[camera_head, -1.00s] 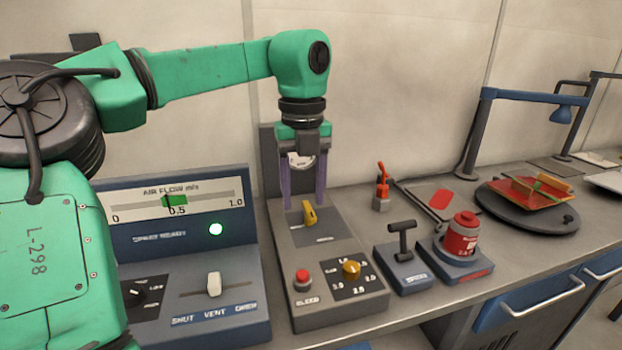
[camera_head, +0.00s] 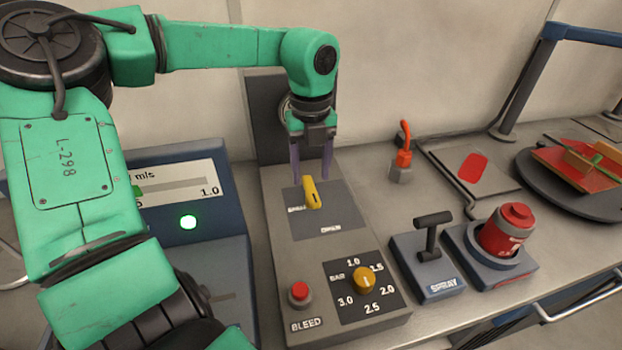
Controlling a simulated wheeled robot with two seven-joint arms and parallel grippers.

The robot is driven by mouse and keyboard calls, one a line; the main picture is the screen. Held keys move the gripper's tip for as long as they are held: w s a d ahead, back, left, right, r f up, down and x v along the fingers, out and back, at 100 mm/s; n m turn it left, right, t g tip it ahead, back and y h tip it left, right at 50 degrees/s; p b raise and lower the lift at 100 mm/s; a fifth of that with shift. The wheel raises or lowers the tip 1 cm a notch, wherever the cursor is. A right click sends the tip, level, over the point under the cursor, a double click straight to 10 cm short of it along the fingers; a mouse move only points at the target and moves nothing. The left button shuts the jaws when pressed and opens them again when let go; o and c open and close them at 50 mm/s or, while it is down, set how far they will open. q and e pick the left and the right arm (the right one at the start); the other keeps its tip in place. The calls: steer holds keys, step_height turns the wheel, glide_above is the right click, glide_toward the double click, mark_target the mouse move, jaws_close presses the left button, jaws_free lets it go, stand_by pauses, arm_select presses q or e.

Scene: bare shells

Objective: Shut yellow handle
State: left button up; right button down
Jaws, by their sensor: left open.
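The yellow handle (camera_head: 311,192) sits on a dark panel plate (camera_head: 332,221) on the upper part of the grey control box (camera_head: 272,246). It points up and slightly left, between a label on its left that is hard to read and another label below right. My left gripper (camera_head: 312,174) hangs from above with its two purple fingers spread. The fingertips are just behind and above the handle, one on either side of its upper end in the picture. I cannot tell whether they touch it. My right gripper is not in view.
On the same box are a red BLEED button (camera_head: 300,292) and an orange pressure knob (camera_head: 364,280). To the right stand a black SPRAY lever (camera_head: 431,236) and a red canister (camera_head: 507,231). A small red-topped device (camera_head: 403,160) stands behind. The blue air-flow console (camera_head: 180,190) is left.

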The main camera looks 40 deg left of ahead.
mark_target(311, 187)
arm_select(q)
step_height(311, 187, down, 3)
steer(key=shift+r, duration=0.1)
steer(key=shift+d, duration=0.1)
steer(key=shift+s+f, duration=0.1)
steer(key=shift+f, duration=0.1)
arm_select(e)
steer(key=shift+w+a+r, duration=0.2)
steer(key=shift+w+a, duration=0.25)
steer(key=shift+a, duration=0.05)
arm_select(q)
jaws_close()
